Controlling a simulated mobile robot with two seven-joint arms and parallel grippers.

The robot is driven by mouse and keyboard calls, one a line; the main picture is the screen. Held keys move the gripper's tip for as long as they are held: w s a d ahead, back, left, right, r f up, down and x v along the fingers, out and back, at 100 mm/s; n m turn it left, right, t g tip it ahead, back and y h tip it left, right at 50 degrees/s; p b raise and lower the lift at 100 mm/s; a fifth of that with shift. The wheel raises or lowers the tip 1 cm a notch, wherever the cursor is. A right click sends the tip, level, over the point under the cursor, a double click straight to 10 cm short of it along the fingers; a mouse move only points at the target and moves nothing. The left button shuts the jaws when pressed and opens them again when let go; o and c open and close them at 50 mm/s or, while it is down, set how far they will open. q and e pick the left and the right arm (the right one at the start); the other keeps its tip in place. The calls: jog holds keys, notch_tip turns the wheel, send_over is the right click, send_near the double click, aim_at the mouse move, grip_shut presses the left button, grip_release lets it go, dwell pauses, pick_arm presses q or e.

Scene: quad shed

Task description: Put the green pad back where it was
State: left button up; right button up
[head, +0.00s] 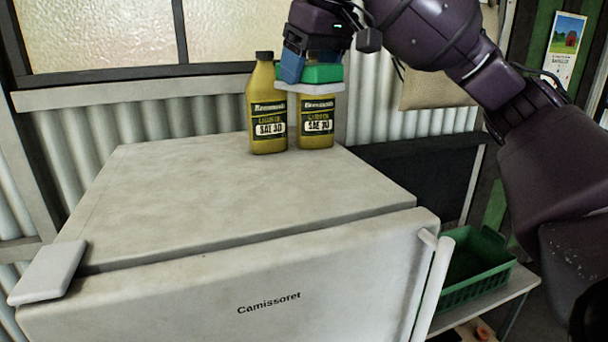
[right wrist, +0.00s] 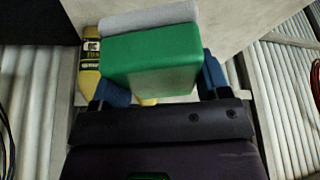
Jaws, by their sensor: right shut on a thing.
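The green pad (head: 323,73) has a pale grey layer along its underside. My right gripper (head: 305,68) is shut on it, with one blue finger showing at its left side in the head view. In the right wrist view the pad (right wrist: 150,62) sits between the two blue fingers of the gripper (right wrist: 158,85). In the head view the pad overlaps the top of the right oil bottle, hiding its cap; I cannot tell whether they touch. My left gripper is not in view.
Two yellow oil bottles, the left one (head: 266,105) and the right one (head: 317,125), stand at the back of the white fridge top (head: 230,190). The front of the fridge top is clear. A green crate (head: 478,275) stands on a lower surface at right.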

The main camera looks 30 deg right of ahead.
aim_at(304, 186)
notch_tip(304, 186, down, 18)
jog(key=shift+r, duration=0.15)
dwell(0.4)
jog(key=o, duration=0.9)
